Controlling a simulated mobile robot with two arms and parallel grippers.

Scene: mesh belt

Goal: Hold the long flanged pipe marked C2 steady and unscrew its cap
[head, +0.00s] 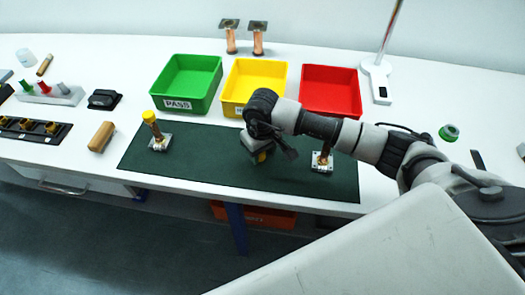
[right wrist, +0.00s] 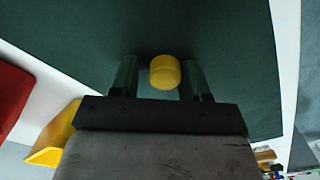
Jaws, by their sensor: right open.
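My right gripper (head: 258,152) is over the middle of the dark green mat (head: 215,176), pointing down. In the right wrist view its two fingers (right wrist: 158,80) are open, with a round yellow cap (right wrist: 164,72) between them. Whether the fingers touch the cap I cannot tell; the pipe under it is hidden. At the mat's left, a copper pipe (head: 156,132) stands slightly tilted on a metal base, with a yellow cap (head: 149,116) on top. At the right another copper pipe (head: 324,156) stands on a metal base, its top hidden by my arm. No C2 marking is readable. My left gripper is not in view.
Green (head: 207,104), yellow (head: 228,109) and red (head: 330,112) bins stand behind the mat. Two flanged copper pipes (head: 231,40) (head: 258,42) stand further back. A wooden block (head: 102,137) lies left of the mat. The mat's front area is clear.

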